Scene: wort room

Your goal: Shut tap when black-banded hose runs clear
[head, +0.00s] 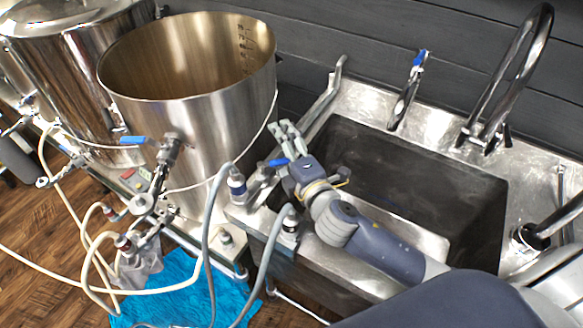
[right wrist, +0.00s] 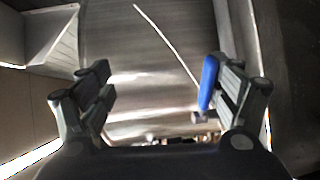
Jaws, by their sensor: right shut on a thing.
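My right gripper (head: 287,135) reaches over the sink's near left corner, beside the large open steel kettle (head: 195,125). It is shut on the tap with the blue handle (head: 278,162). In the right wrist view the blue handle (right wrist: 208,82) lies against the inner side of the right-hand finger. Grey hoses (head: 207,250) and cream hoses (head: 85,215) hang below the kettle and bench. I cannot make out a black band on any of them, nor the liquid inside. My left gripper is not in view.
Another blue-handled valve (head: 133,140) sits on the kettle's left side. The steel sink (head: 410,170) has a tall curved faucet (head: 515,75) and a small blue-topped tap (head: 418,60) at its back. A blue cloth (head: 180,285) lies on the wood floor.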

